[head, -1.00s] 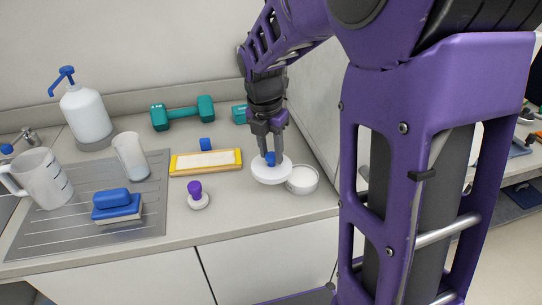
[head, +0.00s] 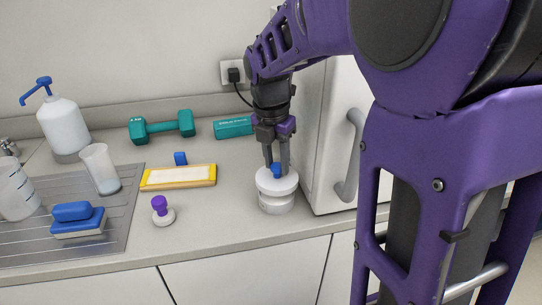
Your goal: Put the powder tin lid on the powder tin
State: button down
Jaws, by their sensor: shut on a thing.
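The powder tin lid (head: 266,184) is a white disc with a blue knob on top. My gripper (head: 276,168) points down and is shut on the blue knob. The powder tin (head: 276,207) is a round white tin on the counter, directly below the lid. The lid covers the tin's mouth from this view, so the powder inside is hidden. Whether the lid touches the rim or hovers just above it, I cannot tell.
A white appliance (head: 325,135) with a handle stands just right of the tin. A purple-knobbed stamp (head: 162,212), a yellow-framed board (head: 178,177) and a teal dumbbell (head: 162,127) are to the left. The counter (head: 222,217) between stamp and tin is clear.

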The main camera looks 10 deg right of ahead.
aim_at(276, 173)
jog(key=shift+r+p, duration=0.1)
jog(key=shift+p, duration=0.2)
jog(key=shift+f+b, duration=0.6)
jog(key=shift+f, duration=0.85)
jog(key=shift+f+p, duration=0.15)
jog(key=shift+p, duration=0.3)
jog(key=shift+f, duration=0.85)
dwell(1.7)
jog(key=shift+c, duration=0.6)
grip_release()
